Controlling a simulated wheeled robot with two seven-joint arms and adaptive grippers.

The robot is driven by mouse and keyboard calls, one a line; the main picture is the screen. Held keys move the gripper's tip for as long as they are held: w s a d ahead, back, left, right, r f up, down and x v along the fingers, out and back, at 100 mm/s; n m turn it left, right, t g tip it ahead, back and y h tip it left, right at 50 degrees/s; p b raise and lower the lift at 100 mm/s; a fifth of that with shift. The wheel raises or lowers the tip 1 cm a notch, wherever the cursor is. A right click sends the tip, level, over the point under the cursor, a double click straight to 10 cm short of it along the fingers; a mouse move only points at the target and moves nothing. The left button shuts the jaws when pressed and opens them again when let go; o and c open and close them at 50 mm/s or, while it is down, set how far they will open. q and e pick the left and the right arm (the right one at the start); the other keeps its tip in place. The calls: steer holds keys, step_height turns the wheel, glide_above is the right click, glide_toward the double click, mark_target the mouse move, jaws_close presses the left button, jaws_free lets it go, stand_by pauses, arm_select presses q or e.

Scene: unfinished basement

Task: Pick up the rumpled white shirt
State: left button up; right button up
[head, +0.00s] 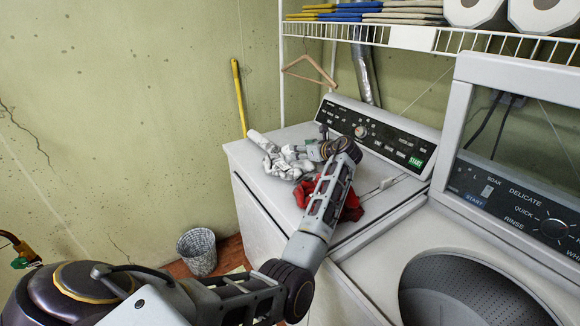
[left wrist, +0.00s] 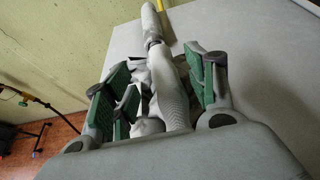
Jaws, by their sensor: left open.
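The rumpled white shirt (head: 283,162) lies on the flat top of the left white machine, near its back left. My left arm reaches over this top from the front, and my left gripper (head: 303,157) is at the right side of the shirt, partly overlapping it. In the left wrist view, the left gripper (left wrist: 158,84) is open, with green-padded fingers on both sides of the white shirt (left wrist: 172,92). Part of the shirt is hidden by the fingers and the gripper body. I cannot tell whether the fingers touch it. My right gripper is not in view.
A red cloth (head: 350,207) lies under my left forearm. A pale elongated item (head: 263,141) extends beyond the shirt. The control panel (head: 372,136) rises behind. A wire shelf (head: 455,42) hangs above, and a second machine (head: 395,250) stands right. A wastebasket (head: 197,250) is on the floor.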

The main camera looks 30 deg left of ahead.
mark_target(291, 161)
arm_select(q)
steer(key=x, duration=0.3)
steer(key=shift+w, duration=0.1)
steer(key=shift+w+a+f, duration=0.2)
steer(key=shift+a, duration=0.25)
steer(key=c, duration=1.2)
jaws_close()
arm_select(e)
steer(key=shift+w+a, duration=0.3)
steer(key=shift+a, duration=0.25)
